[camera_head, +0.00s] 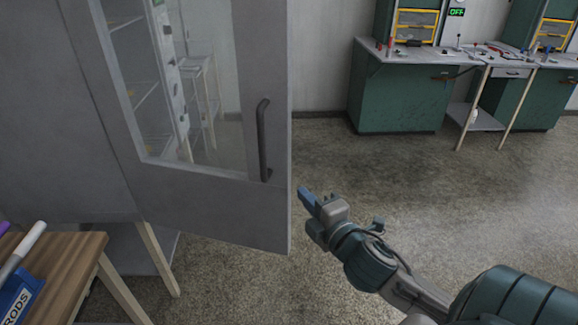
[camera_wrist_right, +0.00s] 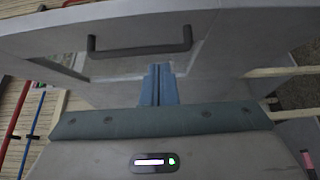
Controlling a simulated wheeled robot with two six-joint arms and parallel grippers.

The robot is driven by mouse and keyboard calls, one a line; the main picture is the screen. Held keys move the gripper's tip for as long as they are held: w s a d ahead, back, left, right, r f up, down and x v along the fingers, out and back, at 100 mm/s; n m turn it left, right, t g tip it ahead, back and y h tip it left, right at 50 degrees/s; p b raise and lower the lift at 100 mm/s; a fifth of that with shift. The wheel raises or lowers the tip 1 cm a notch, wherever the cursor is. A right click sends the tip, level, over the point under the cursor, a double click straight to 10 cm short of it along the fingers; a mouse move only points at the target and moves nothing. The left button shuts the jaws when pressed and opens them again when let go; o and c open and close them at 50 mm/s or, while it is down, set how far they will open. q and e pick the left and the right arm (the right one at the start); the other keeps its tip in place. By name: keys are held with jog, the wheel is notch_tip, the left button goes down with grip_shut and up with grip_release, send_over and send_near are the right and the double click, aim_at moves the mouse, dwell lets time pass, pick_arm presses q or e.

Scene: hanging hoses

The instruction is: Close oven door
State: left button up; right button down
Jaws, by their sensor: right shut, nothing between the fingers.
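The oven door (camera_head: 215,210) is a grey panel with a glass window and a dark vertical handle (camera_head: 263,140). It stands open, swung out from the grey oven body (camera_head: 50,120) at the left. My right gripper (camera_head: 304,194) is shut and empty, just right of the door's free edge and below the handle in the head view. In the right wrist view the shut blue fingers (camera_wrist_right: 158,85) point toward the door (camera_wrist_right: 225,25), with the handle (camera_wrist_right: 140,48) beyond their tips. I cannot tell whether they touch the door. My left gripper is not in view.
A wooden table (camera_head: 70,262) with a blue box (camera_head: 18,296) and marker-like rods stands at the lower left. Green workbenches (camera_head: 400,95) with tools stand at the back right. The speckled floor (camera_head: 430,190) between them is clear.

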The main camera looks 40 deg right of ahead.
jog(key=p, duration=0.3)
send_near(280, 156)
jog(key=w+a, duration=0.3)
jog(key=w+d, duration=0.2)
jog(key=shift+w+d+p, duration=0.1)
jog(key=shift+d+p, duration=0.25)
jog(key=shift+d, duration=0.05)
jog(key=shift+w+d, duration=0.2)
jog(key=shift+d, duration=0.15)
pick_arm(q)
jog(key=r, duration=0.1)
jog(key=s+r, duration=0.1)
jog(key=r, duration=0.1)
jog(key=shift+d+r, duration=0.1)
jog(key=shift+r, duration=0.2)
pick_arm(e)
jog(key=shift+w, duration=0.1)
